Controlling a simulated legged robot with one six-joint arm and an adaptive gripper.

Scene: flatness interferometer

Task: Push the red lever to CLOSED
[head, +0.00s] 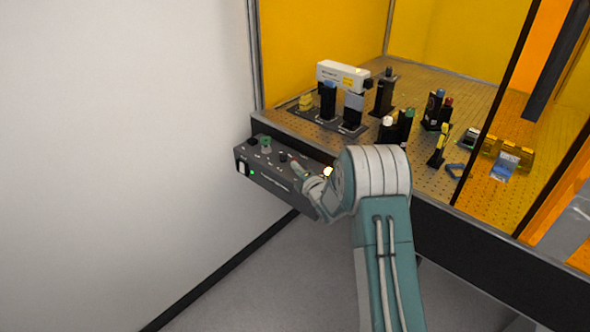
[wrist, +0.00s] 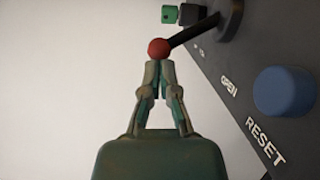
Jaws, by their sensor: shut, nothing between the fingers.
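The red lever shows in the wrist view as a red ball knob (wrist: 159,48) on a black shaft (wrist: 192,33). The shaft runs to a dark round base on the panel. The word OPEN is printed on the panel below the base. My gripper (wrist: 159,66) is shut with nothing between its fingers. Its tips are right at the knob; I cannot tell if they touch it. In the head view my gripper (head: 296,167) is over the dark control box (head: 273,180), and the lever is too small to make out clearly.
A blue button (wrist: 284,91) marked RESET is on the panel near the lever. A green part (wrist: 169,14) stands beyond it. The perforated optics table (head: 420,90) behind the box carries several mounts. A white wall (head: 120,130) is at the left.

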